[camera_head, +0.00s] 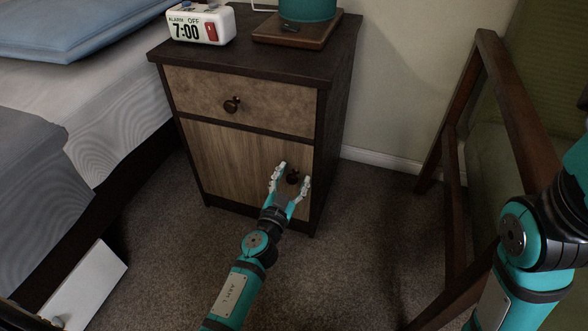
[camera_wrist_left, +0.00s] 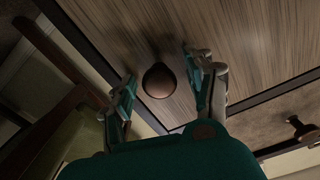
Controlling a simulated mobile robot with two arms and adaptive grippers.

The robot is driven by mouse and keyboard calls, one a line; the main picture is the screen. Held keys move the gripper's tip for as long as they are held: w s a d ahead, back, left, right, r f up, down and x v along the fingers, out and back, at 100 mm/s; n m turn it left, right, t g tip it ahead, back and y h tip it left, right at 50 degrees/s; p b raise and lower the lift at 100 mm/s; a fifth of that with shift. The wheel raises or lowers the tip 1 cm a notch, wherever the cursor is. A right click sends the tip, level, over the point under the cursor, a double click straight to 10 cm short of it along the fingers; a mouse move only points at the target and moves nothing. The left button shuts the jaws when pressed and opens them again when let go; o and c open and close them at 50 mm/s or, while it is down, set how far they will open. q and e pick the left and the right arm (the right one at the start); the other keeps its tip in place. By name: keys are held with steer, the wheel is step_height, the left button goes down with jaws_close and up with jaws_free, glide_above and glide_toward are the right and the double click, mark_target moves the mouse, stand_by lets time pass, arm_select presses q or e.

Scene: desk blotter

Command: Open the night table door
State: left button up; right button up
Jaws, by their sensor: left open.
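The night table (camera_head: 332,130) stands against the wall, with a dark top and frame. Its lower door (camera_head: 235,165) is light wood and appears closed, flush with the frame. A dark round knob (camera_head: 292,176) sits near the door's right edge; it also shows in the left wrist view (camera_wrist_left: 159,80). My left gripper (camera_head: 292,174) is open, with its fingers on either side of the knob. In the left wrist view, gaps show between the knob and both fingers. My right gripper is out of view.
A drawer (camera_head: 260,100) with its own dark knob (camera_head: 232,105) is above the door. An alarm clock (camera_head: 201,24) and a teal-based object (camera_head: 307,10) on a wooden tray (camera_head: 282,37) stand on top. The bed (camera_head: 90,95) is left; a wooden-framed chair (camera_head: 512,100) is right.

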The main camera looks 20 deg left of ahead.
arm_select(q)
jaws_close()
stand_by(0.5)
